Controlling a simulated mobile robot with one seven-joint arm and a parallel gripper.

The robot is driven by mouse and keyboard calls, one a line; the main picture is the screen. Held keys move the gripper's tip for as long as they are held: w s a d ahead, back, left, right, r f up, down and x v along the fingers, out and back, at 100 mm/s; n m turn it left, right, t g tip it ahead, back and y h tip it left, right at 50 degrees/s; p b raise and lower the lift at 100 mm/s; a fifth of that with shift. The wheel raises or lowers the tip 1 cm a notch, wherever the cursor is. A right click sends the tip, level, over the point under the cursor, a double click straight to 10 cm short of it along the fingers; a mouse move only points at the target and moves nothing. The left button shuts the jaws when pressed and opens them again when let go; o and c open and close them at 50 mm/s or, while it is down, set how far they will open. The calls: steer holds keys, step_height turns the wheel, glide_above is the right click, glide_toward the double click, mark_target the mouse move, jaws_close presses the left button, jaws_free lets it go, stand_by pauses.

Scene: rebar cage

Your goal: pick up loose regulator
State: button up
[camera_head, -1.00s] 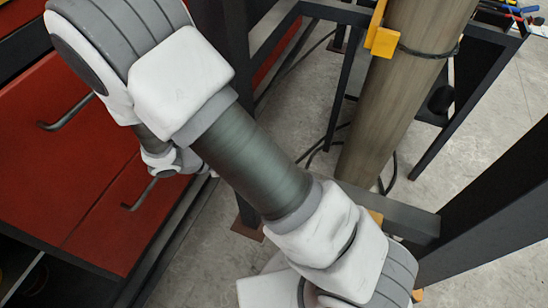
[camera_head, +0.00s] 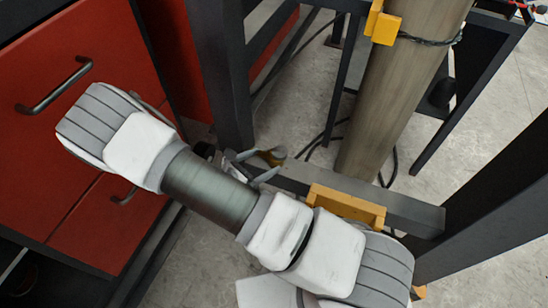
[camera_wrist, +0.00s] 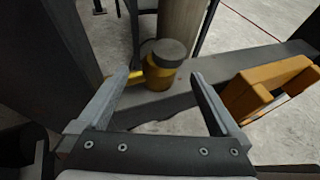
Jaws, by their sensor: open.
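A small yellow body with a round grey cap, which looks like the loose regulator (camera_wrist: 159,73), is on the dark grey beam in the wrist view. A yellow stub sticks out from its left side. In the head view only a little of the regulator (camera_head: 274,155) shows beside my fingers. My gripper (camera_wrist: 160,76) is open and empty, with the regulator in the picture between its fingertips, apart from both. In the head view my gripper (camera_head: 262,168) is at the left part of the beam, partly hidden by my arm.
The beam (camera_head: 410,212) carries an orange block (camera_head: 346,205), which is close to my right finger in the wrist view (camera_wrist: 262,90). A thick round post (camera_head: 400,110) rises behind. A dark upright (camera_head: 222,75) and red drawers (camera_head: 95,130) are at left.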

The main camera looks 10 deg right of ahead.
mark_target(282, 152)
steer(key=b+x, duration=0.1)
steer(key=x, duration=0.8)
steer(key=shift+f+b, duration=0.1)
steer(key=shift+b, duration=0.2)
steer(key=shift+c, duration=0.2)
jaws_close()
